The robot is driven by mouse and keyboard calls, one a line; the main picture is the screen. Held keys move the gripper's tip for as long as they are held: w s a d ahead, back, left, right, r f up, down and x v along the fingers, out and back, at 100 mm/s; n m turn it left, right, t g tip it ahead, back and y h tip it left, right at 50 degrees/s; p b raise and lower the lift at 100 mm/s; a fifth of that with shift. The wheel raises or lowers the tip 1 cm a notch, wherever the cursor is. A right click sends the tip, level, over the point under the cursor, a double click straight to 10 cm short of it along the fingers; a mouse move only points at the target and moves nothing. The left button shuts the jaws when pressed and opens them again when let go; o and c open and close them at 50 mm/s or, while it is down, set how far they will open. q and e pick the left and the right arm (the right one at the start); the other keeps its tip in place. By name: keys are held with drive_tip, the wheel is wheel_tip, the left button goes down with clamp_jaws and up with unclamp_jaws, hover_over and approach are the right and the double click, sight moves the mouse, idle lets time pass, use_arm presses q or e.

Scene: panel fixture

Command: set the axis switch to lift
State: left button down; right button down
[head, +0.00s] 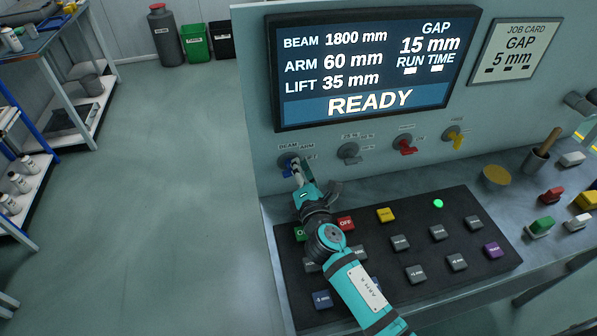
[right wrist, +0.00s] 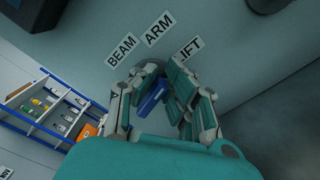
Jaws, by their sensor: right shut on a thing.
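The axis switch (head: 288,171) is a blue knob at the left end of the panel's row of switches, with BEAM, ARM and LIFT labels around it. In the right wrist view, the blue knob (right wrist: 151,98) sits between the fingers, below the labels, and leans up and to the right. Fingers hide part of it, so I cannot tell which label it points at. My right gripper (head: 297,172) is shut on it; the fingers also show in the right wrist view (right wrist: 150,103). The LIFT label (right wrist: 190,47) is partly covered. My left gripper is not in view.
The screen (head: 370,65) above reads READY, LIFT 35 mm and GAP 15 mm. Grey, red and yellow switches (head: 405,147) stand to the right. A dark keypad (head: 385,280) with coloured buttons lies below, under my right arm. The job card (head: 515,48) reads GAP 5 mm.

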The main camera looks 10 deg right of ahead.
drive_tip(key=m+b, duration=0.1)
drive_tip(key=m, duration=0.2)
drive_tip(key=shift+w, duration=0.1)
drive_tip(key=shift+d+m+b, duration=0.1)
drive_tip(key=shift+m+b, duration=0.55)
drive_tip(key=shift+m, duration=0.75)
drive_tip(key=c, duration=1.4)
unclamp_jaws()
drive_tip(key=shift+f, duration=0.1)
drive_tip(key=shift+c, duration=0.2)
drive_tip(key=shift+o, duration=0.4)
drive_tip(key=shift+f, duration=0.1)
drive_tip(key=shift+s+f, duration=0.15)
drive_tip(key=shift+s, duration=0.05)
